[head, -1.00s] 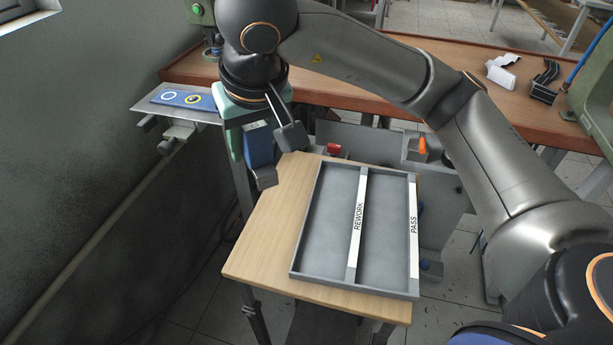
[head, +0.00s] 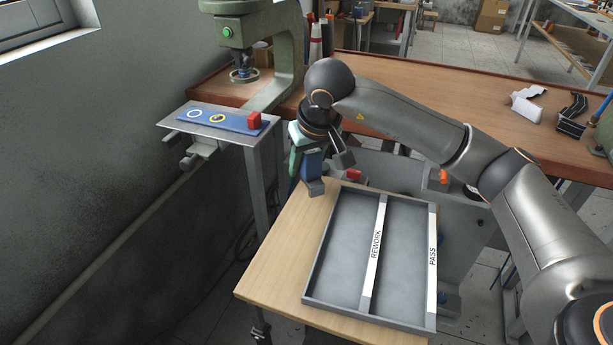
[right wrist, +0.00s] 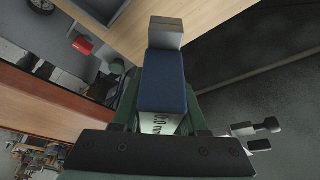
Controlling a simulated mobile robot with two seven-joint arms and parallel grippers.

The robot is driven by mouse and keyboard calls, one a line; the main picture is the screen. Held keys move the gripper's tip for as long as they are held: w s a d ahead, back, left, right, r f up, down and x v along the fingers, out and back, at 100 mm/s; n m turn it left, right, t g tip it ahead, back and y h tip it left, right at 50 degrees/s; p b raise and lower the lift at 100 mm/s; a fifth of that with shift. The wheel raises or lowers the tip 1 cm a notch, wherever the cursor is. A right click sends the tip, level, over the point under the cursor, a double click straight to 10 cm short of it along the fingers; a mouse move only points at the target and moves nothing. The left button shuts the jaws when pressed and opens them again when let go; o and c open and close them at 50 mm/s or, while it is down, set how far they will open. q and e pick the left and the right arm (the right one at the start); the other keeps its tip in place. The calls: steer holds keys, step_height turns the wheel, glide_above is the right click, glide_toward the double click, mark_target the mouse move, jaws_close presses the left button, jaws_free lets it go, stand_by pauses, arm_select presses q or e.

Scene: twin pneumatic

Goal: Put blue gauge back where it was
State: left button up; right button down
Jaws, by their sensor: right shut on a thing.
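My right gripper (head: 309,149) is shut on the blue gauge (head: 313,165), a blue block with a grey end pointing down. They are over the back-left corner of the wooden table. In the right wrist view the gauge (right wrist: 165,82) sits between the green fingers of the gripper (right wrist: 163,110), with part of a white label showing. On the metal side shelf lies a blue strip (head: 207,118) with a white ring (head: 194,114), a yellow ring (head: 217,118) and a red block (head: 254,120) at its right end. My left gripper is not in view.
A grey two-lane tray (head: 334,300) marked REWORK and PASS lies on the wooden table (head: 268,270). A green press (head: 287,60) stands behind the shelf (head: 180,110). A brown bench (head: 420,85) runs along the back. A small red thing (head: 354,174) is behind the table.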

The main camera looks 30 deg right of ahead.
mark_target(306, 191)
steer(key=shift+w+d+f, duration=0.2)
steer(key=shift+f, duration=1.75)
steer(key=shift+f+b, duration=0.2)
steer(key=shift+b, duration=0.1)
steer(key=shift+c, duration=2.2)
jaws_free()
steer(key=shift+r, duration=0.45)
steer(key=p+v, duration=0.1)
steer(key=v, duration=1)
steer(key=shift+s+r, duration=0.1)
steer(key=shift+r, duration=0.15)
